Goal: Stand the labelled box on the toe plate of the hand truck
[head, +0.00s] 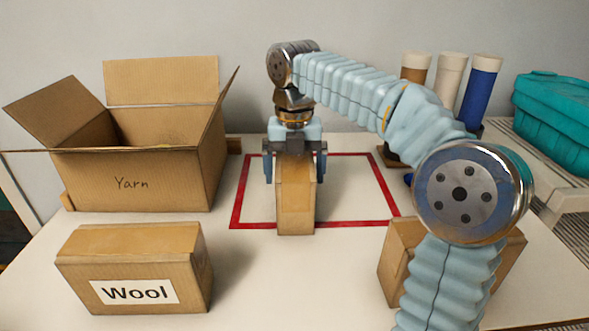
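My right gripper (295,168) points down over a narrow plain cardboard box (295,208). Its fingers are on both sides of the box and look closed on it. No hand truck or toe plate can be made out; my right arm covers part of the right side. My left gripper is not in view.
An open carton marked "Yarn" (132,185) stands at the left, flaps spread. Another cardboard box (396,262) is partly hidden behind my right arm. Upright tubes (449,80) and a teal bin (555,120) are at the back right. The red outline (355,222) is otherwise largely clear.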

